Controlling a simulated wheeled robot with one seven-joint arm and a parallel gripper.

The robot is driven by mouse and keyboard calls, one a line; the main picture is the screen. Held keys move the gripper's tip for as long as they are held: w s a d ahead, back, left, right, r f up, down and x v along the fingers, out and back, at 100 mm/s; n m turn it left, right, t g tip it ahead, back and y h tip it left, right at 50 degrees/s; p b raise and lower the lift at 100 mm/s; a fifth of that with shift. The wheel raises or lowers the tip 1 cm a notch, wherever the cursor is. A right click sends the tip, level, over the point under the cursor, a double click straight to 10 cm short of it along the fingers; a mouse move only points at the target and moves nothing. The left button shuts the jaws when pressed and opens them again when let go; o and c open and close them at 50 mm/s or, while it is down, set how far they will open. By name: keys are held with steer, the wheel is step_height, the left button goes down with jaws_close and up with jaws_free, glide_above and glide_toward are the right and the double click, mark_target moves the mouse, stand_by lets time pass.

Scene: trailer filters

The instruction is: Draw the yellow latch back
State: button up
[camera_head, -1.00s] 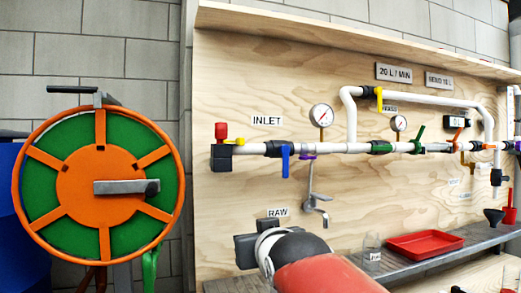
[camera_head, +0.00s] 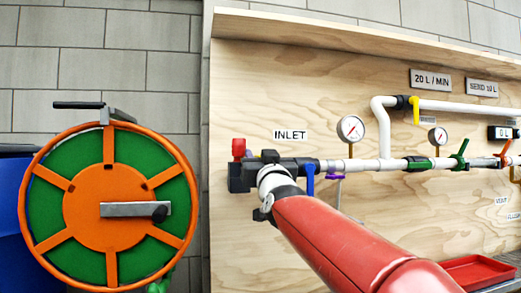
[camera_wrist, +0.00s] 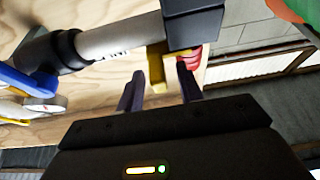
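The yellow latch (camera_wrist: 156,70) shows in the wrist view beside the black block (camera_wrist: 193,22) at the end of the pipe. My gripper (camera_wrist: 160,67) is open. Its two dark fingers stand either side of the latch, with a gap visible at least on the left. I cannot tell whether the right finger touches it. In the head view the fingers are not clearly visible.
A red knob (camera_head: 238,148) sits on the end block, close to the fingers. A blue valve handle (camera_head: 310,180) hangs just right of my wrist. An orange and green reel (camera_head: 105,205) stands at left. A plywood board (camera_head: 300,70) backs the pipe.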

steer(key=shift+w, duration=0.1)
jaws_close()
stand_by(0.3)
steer(key=shift+d+f+b, duration=0.1)
steer(key=shift+d+b, duration=0.1)
steer(key=shift+b, duration=0.2)
steer(key=shift+w+d+b, duration=0.2)
steer(key=shift+d+b, duration=0.05)
steer(key=shift+d, duration=0.25)
steer(key=shift+w+d+b, duration=0.15)
steer(key=shift+d+b, duration=0.05)
steer(key=shift+d, duration=0.25)
jaws_free()
steer(key=shift+d, duration=0.1)
